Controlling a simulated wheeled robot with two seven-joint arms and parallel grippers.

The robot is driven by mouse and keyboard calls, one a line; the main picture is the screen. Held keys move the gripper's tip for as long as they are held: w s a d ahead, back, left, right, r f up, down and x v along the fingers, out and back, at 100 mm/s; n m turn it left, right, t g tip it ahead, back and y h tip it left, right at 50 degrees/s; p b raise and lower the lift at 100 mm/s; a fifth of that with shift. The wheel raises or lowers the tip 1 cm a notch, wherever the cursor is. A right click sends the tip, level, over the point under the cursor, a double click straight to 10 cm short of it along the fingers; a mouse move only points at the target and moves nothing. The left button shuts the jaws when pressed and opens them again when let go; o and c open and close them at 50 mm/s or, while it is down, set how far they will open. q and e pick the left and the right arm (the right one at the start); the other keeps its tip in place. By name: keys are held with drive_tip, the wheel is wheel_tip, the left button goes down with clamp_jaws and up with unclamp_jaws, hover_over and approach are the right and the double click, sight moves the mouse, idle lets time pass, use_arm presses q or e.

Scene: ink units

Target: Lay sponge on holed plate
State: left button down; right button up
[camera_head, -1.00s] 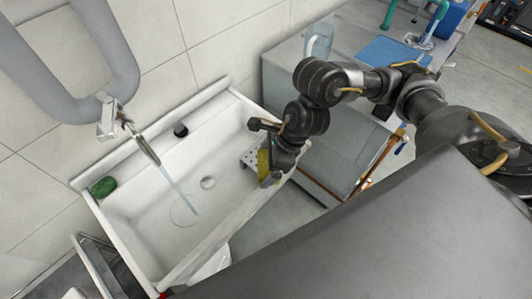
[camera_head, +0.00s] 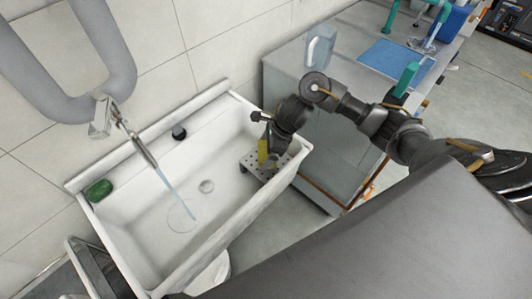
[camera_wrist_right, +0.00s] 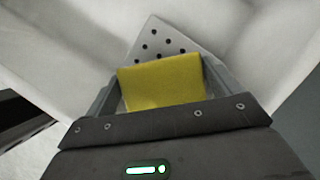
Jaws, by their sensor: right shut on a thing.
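The yellow sponge (camera_head: 262,151) is held in my right gripper (camera_head: 265,150) at the right end of the sink. It also shows in the right wrist view (camera_wrist_right: 160,82), between the two fingers, which are shut on it. The holed plate (camera_head: 255,164) is a light grey sheet with dark holes inside the sink's right end. In the right wrist view the plate (camera_wrist_right: 165,45) shows just beyond the sponge. The sponge is over or close to the plate; I cannot tell whether they touch. My left gripper does not show.
The white sink (camera_head: 150,235) has a faucet (camera_head: 135,140) with water running into it. A green object (camera_head: 98,190) and a dark knob (camera_head: 179,132) sit on its back edge. A grey counter (camera_head: 285,70) to the right holds a clear container (camera_head: 320,46) and a blue mat (camera_head: 390,57).

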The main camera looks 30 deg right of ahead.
drive_tip(key=shift+f, duration=0.9)
drive_tip(key=shift+f+b, duration=0.15)
drive_tip(key=shift+b, duration=0.15)
drive_tip(key=o, duration=0.6)
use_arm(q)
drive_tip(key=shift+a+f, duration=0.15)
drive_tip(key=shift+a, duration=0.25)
